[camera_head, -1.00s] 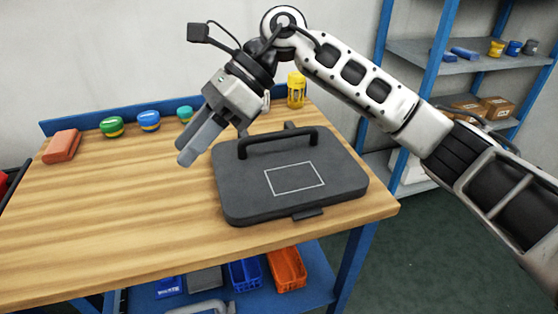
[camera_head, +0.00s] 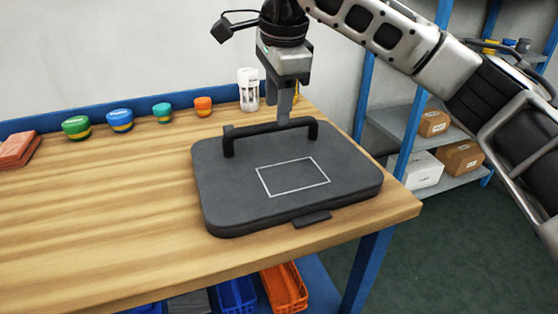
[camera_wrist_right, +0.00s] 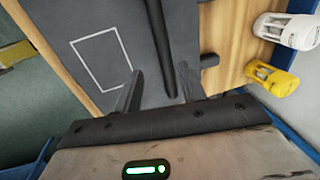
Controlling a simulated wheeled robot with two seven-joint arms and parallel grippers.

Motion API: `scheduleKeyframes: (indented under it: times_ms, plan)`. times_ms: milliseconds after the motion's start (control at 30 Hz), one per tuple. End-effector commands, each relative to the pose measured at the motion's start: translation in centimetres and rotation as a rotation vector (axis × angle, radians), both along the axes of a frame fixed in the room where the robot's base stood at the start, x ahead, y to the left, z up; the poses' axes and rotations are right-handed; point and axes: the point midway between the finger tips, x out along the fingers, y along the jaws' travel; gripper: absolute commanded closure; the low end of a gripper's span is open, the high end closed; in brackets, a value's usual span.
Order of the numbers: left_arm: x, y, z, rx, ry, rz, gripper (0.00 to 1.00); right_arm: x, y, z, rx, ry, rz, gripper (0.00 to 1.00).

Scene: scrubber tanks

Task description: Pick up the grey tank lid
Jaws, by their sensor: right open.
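The grey tank lid (camera_head: 225,190) lies flat on the wooden workbench, near its right end. Its black bar handle (camera_head: 270,128) stands up along the far side. My right gripper (camera_head: 284,118) points down at the handle, right of the handle's middle. In the right wrist view, its two fingers (camera_wrist_right: 158,90) are apart, and the handle (camera_wrist_right: 157,45) runs up between them. The fingers are not closed on it. In the head view the fingertips overlap the handle, so their exact height is hard to tell. My left gripper is not in view.
Several small round jars, such as the blue one (camera_head: 120,120), line the bench's back edge. A white container (camera_head: 248,90) and a yellow one (camera_wrist_right: 272,78) stand behind the lid. A blue shelf with boxes (camera_head: 460,160) is at right.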

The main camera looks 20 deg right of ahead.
Motion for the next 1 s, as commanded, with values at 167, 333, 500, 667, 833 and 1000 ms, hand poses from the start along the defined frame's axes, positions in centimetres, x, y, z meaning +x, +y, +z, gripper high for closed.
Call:
scheduleKeyframes:
  times_ms: [167, 333, 500, 667, 833, 1000]
  plan:
    - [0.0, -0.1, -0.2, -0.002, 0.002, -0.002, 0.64, 0.2, 0.0, -1.2, 0.0, -0.001, 0.0, 0.59]
    - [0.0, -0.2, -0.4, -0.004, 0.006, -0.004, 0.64, 0.7, 0.3, -2.4, 0.001, 0.002, 0.001, 0.59]
    - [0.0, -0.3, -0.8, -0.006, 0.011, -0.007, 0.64, 1.7, 0.7, -4.9, 0.0, 0.003, -0.001, 0.59]
    - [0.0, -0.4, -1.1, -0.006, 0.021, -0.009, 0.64, 1.9, 0.7, -6.2, 0.001, 0.0, 0.0, 0.59]
    - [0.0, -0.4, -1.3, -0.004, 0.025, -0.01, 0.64, 2.0, 0.7, -6.1, 0.001, -0.001, 0.0, 0.59]
    - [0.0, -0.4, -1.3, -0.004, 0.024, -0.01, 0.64, 1.9, 0.7, -6.1, 0.001, -0.001, 0.0, 1.0]
